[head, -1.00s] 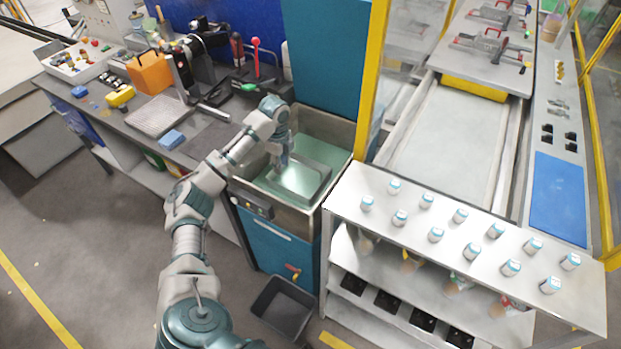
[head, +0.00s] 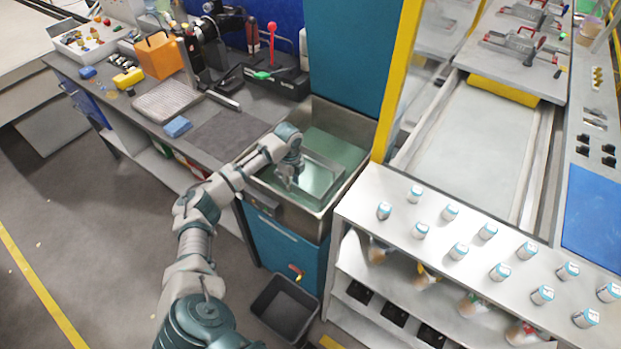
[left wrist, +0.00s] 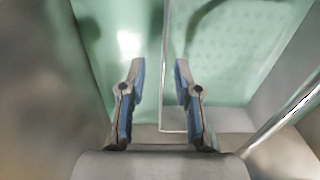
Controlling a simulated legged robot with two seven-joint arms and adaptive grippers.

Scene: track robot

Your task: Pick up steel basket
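The steel basket (head: 322,178) is a shallow metal tray in the tank (head: 352,193), over pale green liquid. In the left wrist view its perforated floor (left wrist: 240,65) lies to the right, and its thin near-side rim runs between my fingers. My left gripper (head: 288,184) points down into the tank at the basket's left side. In the left wrist view the left gripper (left wrist: 160,70) is open, with one finger on each side of the rim and gaps to it. Whether the fingers are level with the rim is hard to tell. My right gripper is not in view.
The tank's metal walls surround my left gripper closely. A workbench (head: 225,135) with a blue block (head: 177,126) is to the left. A white shelf (head: 400,210) with several small jars stands right. A dark bin (head: 286,308) is on the floor below.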

